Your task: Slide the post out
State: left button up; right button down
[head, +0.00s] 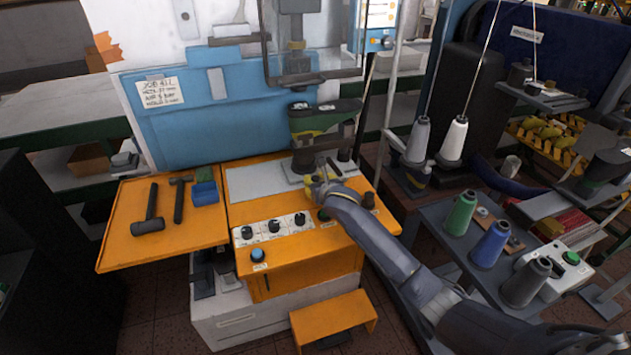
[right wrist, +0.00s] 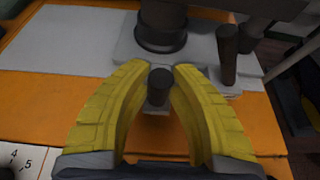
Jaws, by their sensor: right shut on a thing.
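My right gripper (head: 322,182) reaches in from the right, over the orange machine table in the head view. In the right wrist view its yellow fingers (right wrist: 160,72) are shut around a short dark round post (right wrist: 159,86), whose top shows between the fingertips. A small light block shows just below the post; whether they are joined cannot be told. A second dark post (right wrist: 227,55) stands upright on the grey base plate, right of the fingers and apart from them. A thick dark column (right wrist: 161,30) stands behind the held post. My left gripper is not in view.
A dark green shoe last (head: 323,118) sits on the machine above and behind my gripper. Knobs (head: 274,226) line the orange table's front. Two hammers (head: 150,213) and a blue bin (head: 205,193) lie on the left shelf. Thread cones (head: 462,214) stand at right.

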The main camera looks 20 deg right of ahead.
jog(key=a, duration=1.2)
jog(key=s+a, duration=0.1)
jog(key=a, duration=0.5)
jog(key=shift+a, duration=0.2)
jog(key=c, duration=1.3)
grip_release()
jog(key=shift+w+a, duration=0.1)
jog(key=shift+a, duration=0.05)
jog(key=shift+o, duration=0.6)
jog(key=shift+s, duration=0.3)
jog(key=v, duration=1.1)
jog(key=shift+s+r, duration=0.15)
jog(key=shift+r, duration=0.05)
